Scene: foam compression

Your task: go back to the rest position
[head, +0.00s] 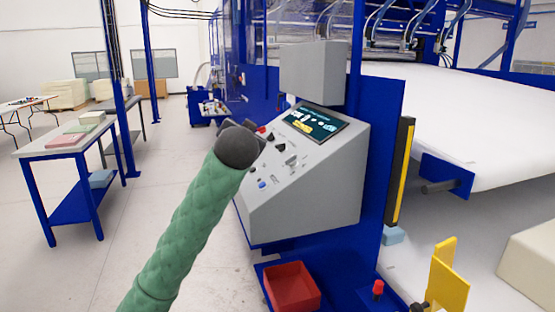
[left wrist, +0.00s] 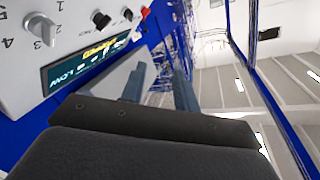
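My left arm in its green padded sleeve reaches up from the bottom of the head view. Its dark end, with my left gripper (head: 250,135) mostly hidden behind it, is in front of the left side of the grey control panel (head: 318,190). In the left wrist view two blue-grey fingers of the left gripper (left wrist: 160,82) stand apart with nothing between them. The panel (left wrist: 20,75) with its lit screen (left wrist: 88,55), a numbered knob (left wrist: 42,29) and a red switch (left wrist: 145,12) is beside them. I cannot tell whether they touch it. My right gripper is not in view.
A red bin (head: 290,287) sits below the panel. A wide white sheet (head: 450,120) runs on the machine at right, near a yellow bracket (head: 445,278). A worktable (head: 45,148) stands at left; the floor (head: 150,190) between is clear.

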